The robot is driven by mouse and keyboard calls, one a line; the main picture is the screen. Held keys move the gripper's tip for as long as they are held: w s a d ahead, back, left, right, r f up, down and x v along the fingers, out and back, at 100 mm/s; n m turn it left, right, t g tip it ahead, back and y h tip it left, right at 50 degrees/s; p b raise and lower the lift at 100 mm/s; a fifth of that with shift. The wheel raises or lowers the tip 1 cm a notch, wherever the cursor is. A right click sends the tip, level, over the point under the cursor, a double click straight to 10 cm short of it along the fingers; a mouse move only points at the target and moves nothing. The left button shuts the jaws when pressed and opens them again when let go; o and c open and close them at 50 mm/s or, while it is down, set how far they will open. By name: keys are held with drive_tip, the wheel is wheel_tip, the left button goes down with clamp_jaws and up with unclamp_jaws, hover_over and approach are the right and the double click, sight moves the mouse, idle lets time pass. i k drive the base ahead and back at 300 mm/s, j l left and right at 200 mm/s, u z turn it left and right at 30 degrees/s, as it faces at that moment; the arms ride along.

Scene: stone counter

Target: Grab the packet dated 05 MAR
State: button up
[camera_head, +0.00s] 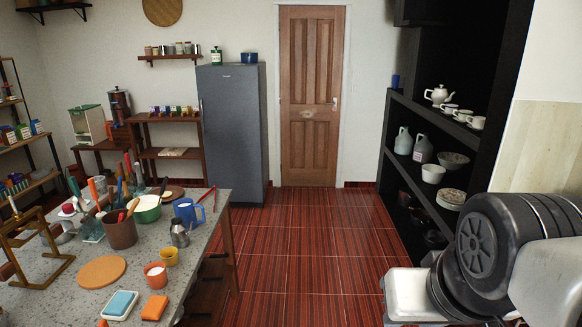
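No date can be read on anything in view, so I cannot tell which thing is the packet dated 05 MAR. Several small coloured packets or boxes (174,111) stand in a row on top of the wooden shelf unit (168,152) left of the fridge. More small boxes (22,132) stand on the rack at the far left. Their print is too small to read. My arm shows at the lower right, but my gripper is not in view.
The stone counter (50,290) at the lower left holds a utensil pot (121,232), a blue mug (187,212) and a sponge dish (120,305). A grey fridge (232,130) stands at the back. Black shelves (400,170) line the right. The red floor (300,250) between is clear.

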sight(24, 133)
drive_tip(key=i+l+u, duration=0.1)
drive_tip(key=i, duration=4.8)
drive_tip(key=i+u, duration=0.35)
drive_tip(key=i+l+u, duration=0.1)
drive_tip(key=i+u, duration=0.25)
drive_tip(key=i, duration=0.15)
drive_tip(key=i+l+u, duration=0.35)
drive_tip(key=i+j+u, duration=0.15)
drive_tip(key=u, duration=0.25)
drive_tip(key=i+j+u, duration=0.1)
drive_tip(key=i+u, duration=0.4)
drive_tip(key=u, duration=0.25)
drive_tip(key=i+u, duration=0.25)
drive_tip(key=u, duration=0.15)
drive_tip(key=i+u, duration=0.35)
drive_tip(key=i, duration=1.25)
drive_tip(key=i+j+z, duration=0.1)
drive_tip(key=i, duration=1.5)
drive_tip(key=i+j+z, duration=0.2)
drive_tip(key=i, duration=0.25)
drive_tip(key=i+j+z, duration=0.2)
drive_tip(key=i, duration=0.3)
